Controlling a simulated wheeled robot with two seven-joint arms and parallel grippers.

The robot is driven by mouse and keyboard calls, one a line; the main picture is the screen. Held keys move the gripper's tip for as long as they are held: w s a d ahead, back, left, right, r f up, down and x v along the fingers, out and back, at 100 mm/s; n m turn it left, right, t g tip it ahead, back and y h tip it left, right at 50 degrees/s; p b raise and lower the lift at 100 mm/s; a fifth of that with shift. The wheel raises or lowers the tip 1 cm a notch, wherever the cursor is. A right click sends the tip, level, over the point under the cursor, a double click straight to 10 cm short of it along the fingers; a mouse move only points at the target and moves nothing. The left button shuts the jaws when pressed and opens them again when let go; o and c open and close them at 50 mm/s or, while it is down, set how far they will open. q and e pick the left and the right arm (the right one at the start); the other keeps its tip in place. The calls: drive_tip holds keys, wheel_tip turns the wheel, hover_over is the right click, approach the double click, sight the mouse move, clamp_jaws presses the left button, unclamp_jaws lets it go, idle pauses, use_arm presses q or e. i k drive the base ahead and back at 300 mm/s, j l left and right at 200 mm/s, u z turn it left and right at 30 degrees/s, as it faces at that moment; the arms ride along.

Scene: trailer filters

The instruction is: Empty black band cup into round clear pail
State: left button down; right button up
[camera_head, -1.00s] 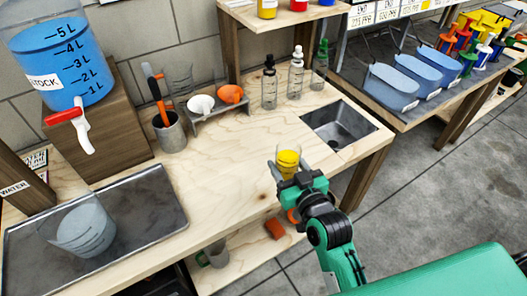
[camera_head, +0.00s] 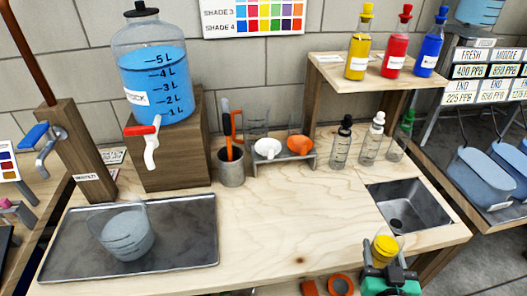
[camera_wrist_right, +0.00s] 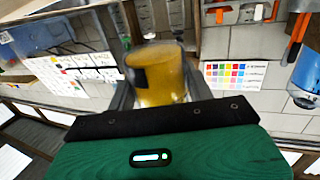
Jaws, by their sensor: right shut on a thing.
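My right gripper (camera_head: 388,268) is shut on a clear cup of yellow liquid (camera_head: 385,250) at the front right of the bench, near the sink. The cup also shows between the fingers in the right wrist view (camera_wrist_right: 160,75), with a dark patch on its left side that may be the black band. The round clear pail (camera_head: 127,238) stands on the metal tray (camera_head: 190,254) at the left of the bench, well away from the cup. My left gripper is not in view.
A stock tank (camera_head: 152,85) with a red-handled tap stands on a wooden block behind the tray. A grey tool cup (camera_head: 231,170), a rack with white and orange funnels (camera_head: 284,158) and dropper bottles (camera_head: 369,145) line the back. The middle bench is clear. A sink (camera_head: 408,207) is at right.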

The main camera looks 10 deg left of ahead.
sight(120, 222)
drive_tip(key=i+l, duration=0.1)
drive_tip(key=l, duration=0.25)
drive_tip(key=i+l+u, duration=0.1)
drive_tip(key=l, duration=0.55)
drive_tip(key=i+u, duration=0.1)
drive_tip(key=u, duration=1.55)
drive_tip(key=i+j, duration=0.35)
drive_tip(key=j, duration=0.15)
drive_tip(key=j+u, duration=0.05)
